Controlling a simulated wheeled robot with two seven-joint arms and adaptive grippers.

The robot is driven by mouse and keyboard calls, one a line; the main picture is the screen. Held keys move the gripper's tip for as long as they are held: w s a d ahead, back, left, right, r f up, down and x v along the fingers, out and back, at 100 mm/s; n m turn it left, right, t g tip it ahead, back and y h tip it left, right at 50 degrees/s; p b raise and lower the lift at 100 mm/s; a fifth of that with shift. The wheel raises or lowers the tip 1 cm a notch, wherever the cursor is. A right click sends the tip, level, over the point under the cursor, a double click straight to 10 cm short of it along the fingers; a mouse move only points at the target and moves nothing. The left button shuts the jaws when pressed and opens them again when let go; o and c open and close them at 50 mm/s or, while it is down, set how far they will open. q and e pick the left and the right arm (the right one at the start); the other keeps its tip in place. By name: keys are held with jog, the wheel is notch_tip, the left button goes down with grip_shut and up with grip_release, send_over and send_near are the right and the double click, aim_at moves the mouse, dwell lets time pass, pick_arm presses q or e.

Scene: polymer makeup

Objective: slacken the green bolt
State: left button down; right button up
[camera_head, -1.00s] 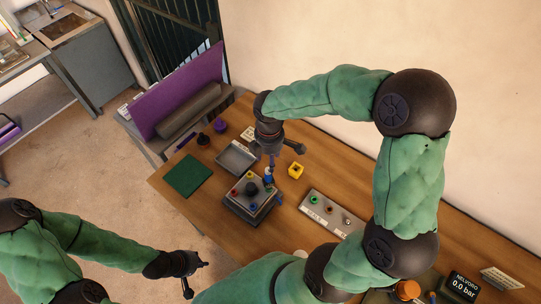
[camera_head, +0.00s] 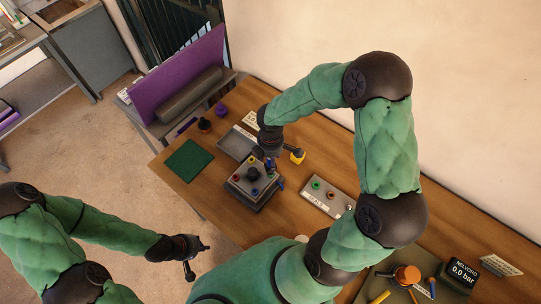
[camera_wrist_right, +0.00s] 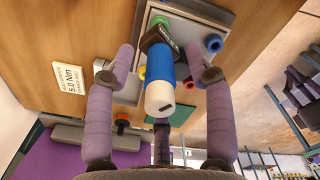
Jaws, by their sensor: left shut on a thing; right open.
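The bolt block (camera_head: 247,196) stands on the wooden table with coloured bolts around a dark knob. That tool (camera_wrist_right: 161,70) has a black head, blue handle and white end pointing toward the camera. My right gripper (camera_head: 270,156) is low over the block; its fingers (camera_wrist_right: 165,70) are apart on either side of the tool. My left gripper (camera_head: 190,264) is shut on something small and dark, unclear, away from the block.
A grey tray (camera_head: 237,143) and green mat (camera_head: 188,160) lie behind and left of the block. A "5.0 Nm" sign (camera_wrist_right: 69,77) lies left in the wrist view.

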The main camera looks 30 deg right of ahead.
grip_shut()
jog(key=shift+r+n+p, duration=0.1)
jog(key=shift+n+p, duration=0.3)
jog(key=shift+n, duration=0.5)
jog(key=shift+p, duration=0.3)
jog(key=shift+n+p, duration=0.55)
jog(key=shift+n, duration=0.35)
